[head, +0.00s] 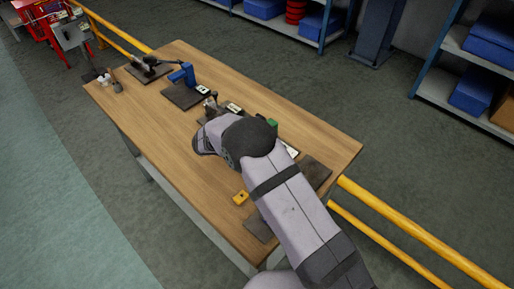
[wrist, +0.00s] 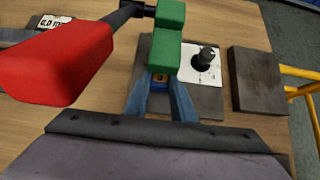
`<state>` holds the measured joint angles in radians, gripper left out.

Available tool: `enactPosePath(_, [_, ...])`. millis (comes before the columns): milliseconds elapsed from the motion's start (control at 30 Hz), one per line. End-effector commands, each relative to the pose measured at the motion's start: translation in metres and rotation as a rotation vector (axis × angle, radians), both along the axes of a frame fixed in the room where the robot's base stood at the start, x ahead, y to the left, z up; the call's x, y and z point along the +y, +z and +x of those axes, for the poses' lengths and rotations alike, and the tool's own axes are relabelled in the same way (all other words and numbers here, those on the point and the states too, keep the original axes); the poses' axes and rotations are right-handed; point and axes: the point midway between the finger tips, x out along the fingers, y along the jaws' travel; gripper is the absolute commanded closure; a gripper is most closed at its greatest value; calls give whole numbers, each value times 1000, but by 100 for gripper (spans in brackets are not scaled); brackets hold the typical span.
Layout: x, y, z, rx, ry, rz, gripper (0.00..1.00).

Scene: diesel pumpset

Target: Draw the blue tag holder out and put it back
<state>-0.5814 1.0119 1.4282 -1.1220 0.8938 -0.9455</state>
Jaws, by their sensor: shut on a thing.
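In the wrist view my gripper (wrist: 160,79) reaches up from the bottom edge, its two blue-grey fingers close together. In the head view my arm hides the gripper and holder.
A large red part (wrist: 62,62) hangs close at the left. A black knob (wrist: 206,57) stands on a white plate to the right, with a dark block (wrist: 257,80) beyond. On the wooden table (head: 190,165) are a blue fixture (head: 184,74) and a yellow block (head: 241,198). The table's left front is bare.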

Motion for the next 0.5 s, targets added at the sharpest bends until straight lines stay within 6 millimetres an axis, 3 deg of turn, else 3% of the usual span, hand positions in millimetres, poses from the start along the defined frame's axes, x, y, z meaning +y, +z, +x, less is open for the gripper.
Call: enactPosePath(500, [8,1,-7,0,1,0,90])
